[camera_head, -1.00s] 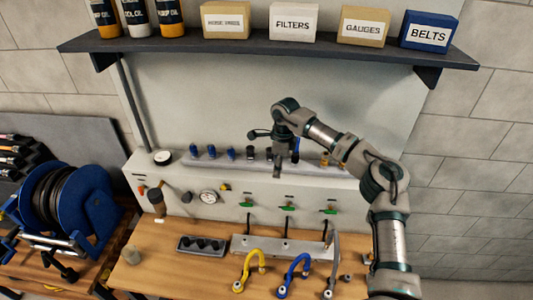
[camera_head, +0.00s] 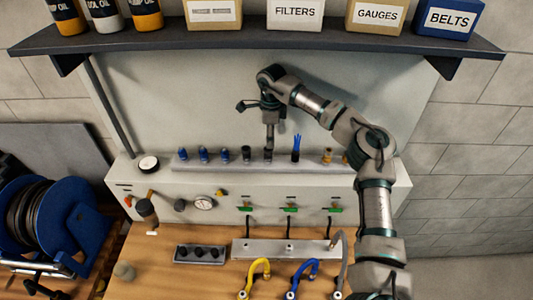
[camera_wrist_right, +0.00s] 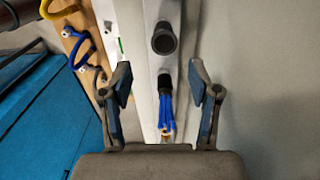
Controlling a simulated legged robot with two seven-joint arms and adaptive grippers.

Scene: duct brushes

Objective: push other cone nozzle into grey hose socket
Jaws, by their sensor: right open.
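Two dark nozzles, a left one (camera_head: 246,153) and a right one (camera_head: 268,155), stand upright on the rail on the back panel. I cannot tell from their shape which is the cone nozzle. My right gripper (camera_head: 268,135) is above the rail, pointing down, open and empty. In the right wrist view its fingers (camera_wrist_right: 162,82) are spread, with a round dark nozzle (camera_wrist_right: 163,38) above the gap and a blue-bristled brush (camera_wrist_right: 167,110) below it. The grey hose (camera_head: 342,260) arches over the bench, its socket end (camera_head: 337,294) at the picture's bottom edge. My left gripper is out of view.
Several blue nozzles (camera_head: 203,154) stand left on the rail, and brass ones (camera_head: 327,156) right. A yellow hose (camera_head: 258,270) and a blue hose (camera_head: 303,270) stand left of the grey one. A dark tray (camera_head: 199,254) lies on the bench. A shelf (camera_head: 255,38) hangs above.

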